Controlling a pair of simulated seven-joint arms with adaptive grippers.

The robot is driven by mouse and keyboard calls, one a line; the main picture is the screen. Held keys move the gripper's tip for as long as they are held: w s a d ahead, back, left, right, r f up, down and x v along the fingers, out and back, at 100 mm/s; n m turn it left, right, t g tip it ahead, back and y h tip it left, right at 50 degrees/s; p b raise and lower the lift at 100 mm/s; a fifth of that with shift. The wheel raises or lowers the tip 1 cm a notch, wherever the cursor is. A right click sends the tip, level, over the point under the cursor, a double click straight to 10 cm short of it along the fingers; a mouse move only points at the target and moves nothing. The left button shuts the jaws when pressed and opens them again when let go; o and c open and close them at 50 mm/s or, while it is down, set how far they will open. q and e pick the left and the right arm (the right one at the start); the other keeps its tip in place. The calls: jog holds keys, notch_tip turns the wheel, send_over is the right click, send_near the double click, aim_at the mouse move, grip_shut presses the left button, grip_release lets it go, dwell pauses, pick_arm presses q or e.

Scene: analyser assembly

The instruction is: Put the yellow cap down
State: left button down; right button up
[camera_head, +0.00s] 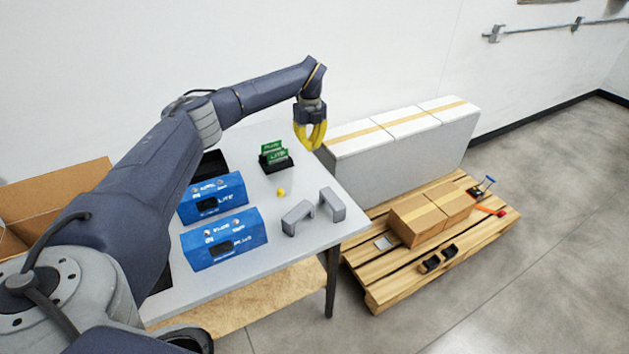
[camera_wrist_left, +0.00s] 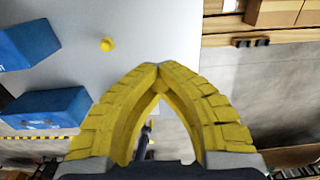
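The small yellow cap (camera_head: 281,192) rests on the grey table, in front of the green cards and apart from everything else. It also shows in the left wrist view (camera_wrist_left: 107,44), to the left of my fingers and clear of them. My left gripper (camera_head: 313,148) hangs over the right back edge of the table, beside the white boxes. Its yellow fingers meet at the tips in the left wrist view (camera_wrist_left: 159,68), with nothing visible held between them. My right gripper is in neither view.
Two blue housings (camera_head: 224,239) stand on the table (camera_head: 263,258), left of the cap. Green cards (camera_head: 275,156) sit in a black holder behind it. Two grey brackets (camera_head: 298,217) stand in front. White boxes (camera_head: 400,135) and a wooden pallet (camera_head: 380,288) are at the right.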

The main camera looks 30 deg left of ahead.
aim_at(311, 183)
pick_arm(q)
notch_tip(311, 183, down, 15)
jog(key=shift+f, duration=0.1)
dwell(0.7)
jog(key=shift+f, duration=0.1)
jog(key=c, duration=2.2)
grip_release()
jog(key=c, duration=1.6)
grip_release()
